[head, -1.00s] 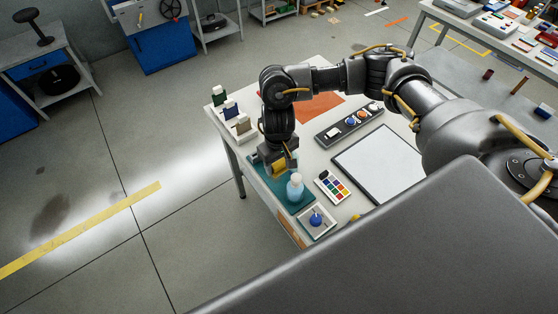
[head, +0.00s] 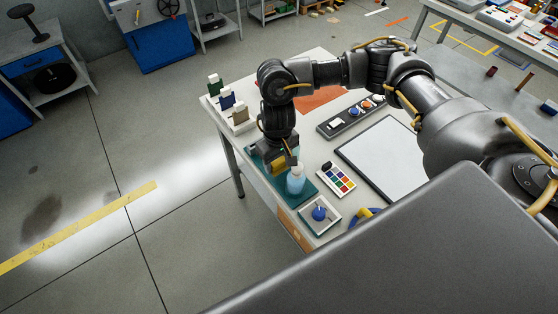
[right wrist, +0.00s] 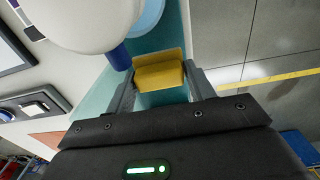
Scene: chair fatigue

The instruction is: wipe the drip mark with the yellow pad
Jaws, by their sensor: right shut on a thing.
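My right gripper (head: 279,164) is low over the teal mat (head: 305,188) at the table's left edge. It is shut on the yellow pad (right wrist: 158,72), which sits between both fingers in the right wrist view. In the head view the pad (head: 279,168) shows only in part below the gripper. I cannot make out a drip mark on the table; the gripper and bottle cover part of the mat. My left gripper is not in view.
A paint palette (head: 337,179), a tray with a blue knob (head: 319,214), a framed white board (head: 390,157) and a dark control strip (head: 350,118) lie to the right. A dark stain (head: 42,215) is on the floor.

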